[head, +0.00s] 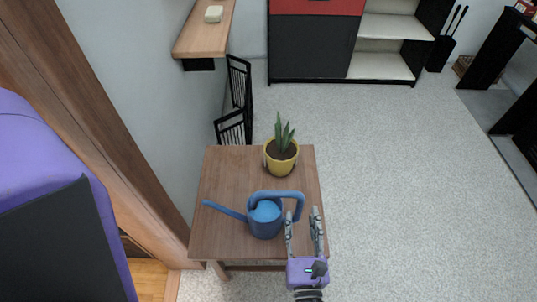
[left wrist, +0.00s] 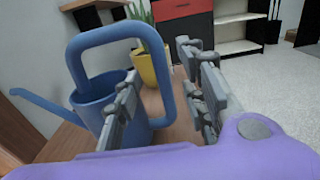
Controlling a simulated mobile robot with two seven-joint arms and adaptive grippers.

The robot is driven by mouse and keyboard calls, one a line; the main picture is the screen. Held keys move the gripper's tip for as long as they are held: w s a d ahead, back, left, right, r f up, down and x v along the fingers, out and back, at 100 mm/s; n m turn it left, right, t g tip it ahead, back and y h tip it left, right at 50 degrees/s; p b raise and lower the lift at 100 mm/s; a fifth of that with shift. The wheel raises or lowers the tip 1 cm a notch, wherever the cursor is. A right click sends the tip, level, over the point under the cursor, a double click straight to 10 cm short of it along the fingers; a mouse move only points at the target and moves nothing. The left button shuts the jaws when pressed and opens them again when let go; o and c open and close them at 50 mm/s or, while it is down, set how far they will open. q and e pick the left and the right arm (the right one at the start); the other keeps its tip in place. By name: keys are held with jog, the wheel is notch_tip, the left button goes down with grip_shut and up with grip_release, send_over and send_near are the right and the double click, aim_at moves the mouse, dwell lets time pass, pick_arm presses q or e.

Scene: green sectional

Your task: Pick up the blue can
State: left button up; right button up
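The blue can (head: 265,222) is a watering can standing upright on a small wooden table (head: 228,170), its thin spout pointing left and its squared handle looping to the right. My right gripper is not in view.
A yellow pot (head: 281,161) with a green plant stands behind the can on the same table. A wooden shelf (head: 203,30) and black racks (head: 235,100) are along the wall at left. The pale floor (head: 400,190) right of the table is clear.

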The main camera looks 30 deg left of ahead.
aim_at(301, 207)
pick_arm(q)
jog(key=x, duration=0.5)
jog(key=shift+w+a, duration=0.1)
jog(key=shift+w, duration=0.05)
jog(key=shift+r, duration=0.15)
grip_shut()
